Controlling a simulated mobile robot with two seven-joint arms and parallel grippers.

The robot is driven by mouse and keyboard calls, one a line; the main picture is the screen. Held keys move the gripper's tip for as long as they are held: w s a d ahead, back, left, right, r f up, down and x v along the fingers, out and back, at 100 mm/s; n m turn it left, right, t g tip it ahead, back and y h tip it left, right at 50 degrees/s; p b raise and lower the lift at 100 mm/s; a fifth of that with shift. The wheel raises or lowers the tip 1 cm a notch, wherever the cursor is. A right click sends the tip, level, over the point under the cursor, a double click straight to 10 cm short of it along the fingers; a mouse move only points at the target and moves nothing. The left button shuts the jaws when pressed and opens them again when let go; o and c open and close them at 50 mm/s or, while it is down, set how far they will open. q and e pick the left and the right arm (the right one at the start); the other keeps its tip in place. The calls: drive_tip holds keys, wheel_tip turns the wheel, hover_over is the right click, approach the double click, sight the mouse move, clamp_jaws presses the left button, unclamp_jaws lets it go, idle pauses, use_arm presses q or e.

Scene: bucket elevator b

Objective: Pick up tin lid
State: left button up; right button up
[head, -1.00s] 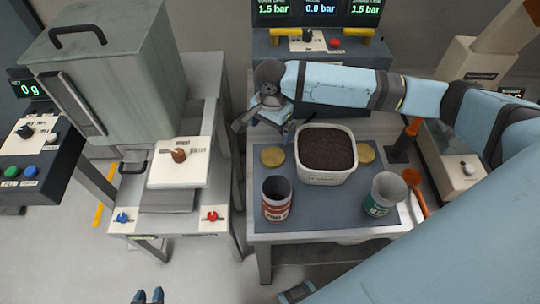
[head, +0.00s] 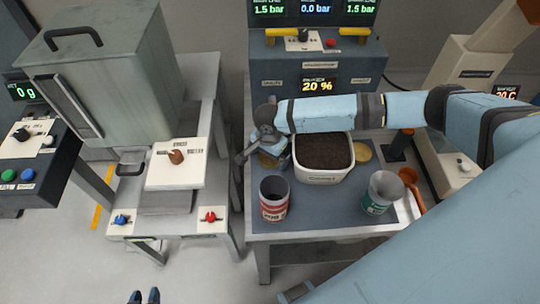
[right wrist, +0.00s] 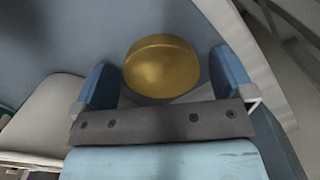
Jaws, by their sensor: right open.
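One round gold tin lid (head: 269,161) lies on the blue-grey mat left of the soil tub, mostly hidden by my right gripper. The right wrist view shows this lid (right wrist: 162,68) between the two blue fingers, with gaps on both sides. My right gripper (head: 276,158) is open just above it; contact cannot be told. A second gold lid (head: 362,152) lies right of the tub. My left gripper (head: 144,297) shows only its two blue fingertips at the bottom edge, apart and empty, far from the lids.
A white tub of dark soil (head: 323,175) stands close right of the gripper. A red-labelled tin (head: 274,205) and a green-labelled tin (head: 380,198) stand in front. An orange scoop (head: 413,190) lies at the right. A grey cabinet machine (head: 110,75) stands left, across a gap.

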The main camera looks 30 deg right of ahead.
drive_tip(key=shift+c, duration=0.5)
drive_tip(key=c, duration=0.7)
drive_tip(key=shift+r, duration=0.1)
